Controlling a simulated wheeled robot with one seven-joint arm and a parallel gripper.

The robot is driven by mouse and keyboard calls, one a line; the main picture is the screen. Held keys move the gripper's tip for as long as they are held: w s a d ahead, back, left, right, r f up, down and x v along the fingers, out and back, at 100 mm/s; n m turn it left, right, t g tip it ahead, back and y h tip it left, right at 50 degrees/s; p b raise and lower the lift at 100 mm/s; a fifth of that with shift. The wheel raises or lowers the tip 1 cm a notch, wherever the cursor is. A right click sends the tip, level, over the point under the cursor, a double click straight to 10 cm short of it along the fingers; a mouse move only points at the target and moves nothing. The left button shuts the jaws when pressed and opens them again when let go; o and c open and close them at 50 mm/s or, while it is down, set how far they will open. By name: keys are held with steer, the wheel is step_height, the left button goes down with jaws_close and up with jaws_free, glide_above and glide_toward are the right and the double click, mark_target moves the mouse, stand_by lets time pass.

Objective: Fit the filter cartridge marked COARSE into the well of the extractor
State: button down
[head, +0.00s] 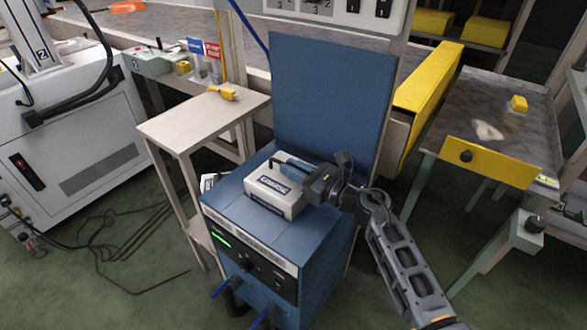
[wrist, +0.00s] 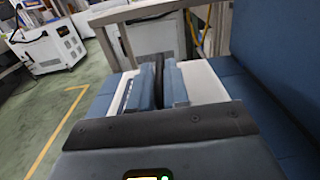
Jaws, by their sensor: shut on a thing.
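The white filter cartridge (head: 285,202) is at the top of the blue extractor (head: 232,220) in the head view. Its front label appears to read COARSE. Its white body stands well above the extractor's top; I cannot tell whether its lower edge is in the well or just over it. The well is hidden beneath it. My gripper (head: 298,170) reaches in from the right and is shut on the cartridge's dark handle. In the wrist view, my gripper's blue-grey fingers (wrist: 158,88) close on the handle, with the white cartridge (wrist: 203,82) showing on both sides.
The extractor's blue lid (head: 330,100) stands upright behind the cartridge. A pale side table (head: 190,122) with a yellow object (head: 222,93) is to the left. A bench with a yellow drawer front (head: 490,165) is at right. Cables lie on the green floor at left.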

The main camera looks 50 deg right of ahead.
steer(key=shift+f+b, duration=1.65)
steer(key=shift+f, duration=0.1)
steer(key=c, duration=1)
jaws_free()
steer(key=shift+c, duration=0.2)
steer(key=shift+f, duration=0.15)
steer(key=shift+s+d+f, duration=0.1)
steer(key=shift+s, duration=3.85)
